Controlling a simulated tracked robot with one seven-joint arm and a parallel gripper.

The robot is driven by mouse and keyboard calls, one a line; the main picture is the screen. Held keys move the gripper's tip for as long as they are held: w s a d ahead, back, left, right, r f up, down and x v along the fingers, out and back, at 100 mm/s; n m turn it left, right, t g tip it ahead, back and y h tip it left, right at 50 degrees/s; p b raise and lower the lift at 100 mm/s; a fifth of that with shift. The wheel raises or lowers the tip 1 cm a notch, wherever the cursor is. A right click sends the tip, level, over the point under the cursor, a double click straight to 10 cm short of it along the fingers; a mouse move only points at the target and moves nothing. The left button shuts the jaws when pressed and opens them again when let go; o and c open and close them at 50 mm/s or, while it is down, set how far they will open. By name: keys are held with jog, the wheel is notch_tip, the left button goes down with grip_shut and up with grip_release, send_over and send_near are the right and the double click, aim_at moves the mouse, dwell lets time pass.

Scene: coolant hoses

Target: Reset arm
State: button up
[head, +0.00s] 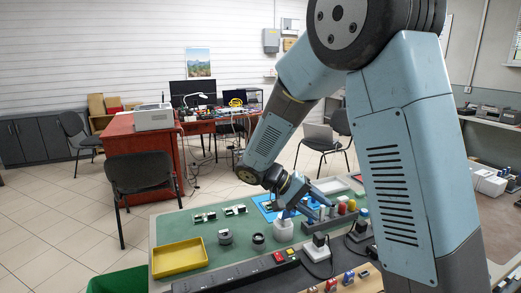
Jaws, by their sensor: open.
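My arm reaches down from the top right of the head view. My gripper (303,202) hangs above the workbench, with its blue-grey fingers apart. It is over the blue mat (266,204) and close to a white block (283,231); I cannot tell whether it touches anything. I see nothing held between the fingers. The bench has a green top (172,228). My arm hides the right part of the bench, and no coolant hose can be made out clearly.
A yellow tray (179,258) lies at the bench's left. Grey round parts (225,237) and small boards (204,217) lie on the green top. A chair (143,185) and red desk (146,151) stand behind.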

jog(key=s+d+r+t+y, duration=0.3)
jog(key=s+d+r+y, duration=0.1)
jog(key=s+r, duration=0.3)
jog(key=s+d+r+n+t+y, duration=0.1)
jog(key=s+d+r+t+y, duration=0.3)
jog(key=s+r+y, duration=0.3)
jog(key=s, duration=0.5)
jog(key=shift+s+d, duration=0.15)
jog(key=shift+s, duration=0.05)
